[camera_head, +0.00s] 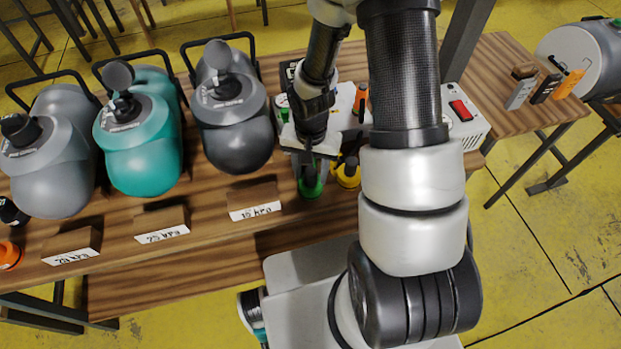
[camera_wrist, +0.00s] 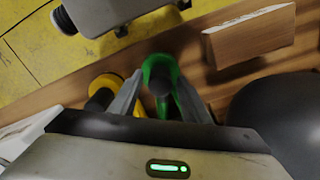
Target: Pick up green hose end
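The green hose end (camera_head: 311,187) stands at the front edge of the wooden table, below my gripper (camera_head: 318,170). In the wrist view the green hose end (camera_wrist: 161,66) shows a green ring with a dark middle. My gripper (camera_wrist: 160,84) points down at it, with one finger on each side of it. The fingers look apart, and I cannot tell whether either one touches it. The lower part of the hose end is hidden by the fingers and gripper body.
A yellow hose end (camera_head: 348,173) stands close on the right. Grey, teal (camera_head: 139,143) and dark grey (camera_head: 237,130) pumps stand to the left, with wooden label blocks (camera_head: 254,201) in front. A white box with a red switch (camera_head: 461,110) is behind my arm.

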